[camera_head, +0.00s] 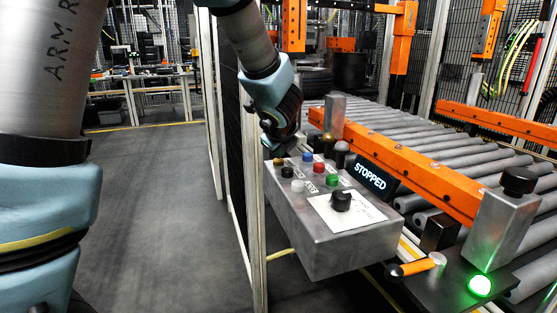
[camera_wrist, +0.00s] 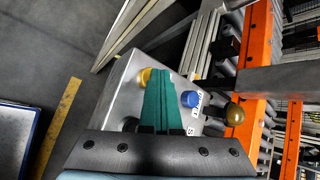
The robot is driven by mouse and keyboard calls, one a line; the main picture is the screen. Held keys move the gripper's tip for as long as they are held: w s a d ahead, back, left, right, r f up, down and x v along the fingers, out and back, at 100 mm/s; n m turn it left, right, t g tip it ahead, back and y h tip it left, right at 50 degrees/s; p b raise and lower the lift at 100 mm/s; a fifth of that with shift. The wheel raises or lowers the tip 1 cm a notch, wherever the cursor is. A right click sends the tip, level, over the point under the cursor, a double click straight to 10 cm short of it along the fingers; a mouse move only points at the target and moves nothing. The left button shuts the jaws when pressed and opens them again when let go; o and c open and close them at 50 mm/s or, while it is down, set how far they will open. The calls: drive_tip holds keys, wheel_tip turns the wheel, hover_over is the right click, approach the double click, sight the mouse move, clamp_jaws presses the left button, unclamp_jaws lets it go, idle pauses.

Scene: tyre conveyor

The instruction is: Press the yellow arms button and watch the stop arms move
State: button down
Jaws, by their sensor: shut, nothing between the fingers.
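The yellow button (camera_head: 278,162) sits at the far left corner of the grey control box (camera_head: 318,250), and it also shows in the wrist view (camera_wrist: 145,75). My gripper (camera_wrist: 162,78) is shut and empty, its teal fingers over the box top. The fingertips overlap the yellow button's right edge in that view; I cannot tell whether they touch it. In the head view my gripper (camera_head: 277,148) is just above the yellow button, its fingertips hard to make out. A blue button (camera_wrist: 190,98) is right of the fingers. I cannot tell which parts are the stop arms.
The box also carries red (camera_head: 320,168), green (camera_head: 332,180), white (camera_head: 298,186) and black (camera_head: 286,172) buttons, plus a black knob (camera_head: 341,200). A sign (camera_head: 370,176) reads STOPPED. The roller conveyor (camera_head: 450,148) lies behind an orange rail (camera_head: 410,175). A green lamp (camera_head: 480,285) is lit.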

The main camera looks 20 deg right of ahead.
sight(279, 162)
idle(0.3)
drive_tip(key=shift+r+p, duration=0.75)
drive_tip(key=shift+r, duration=0.2)
wheel_tip(279, 162, up, 5)
drive_tip(key=p, duration=0.4)
idle(0.5)
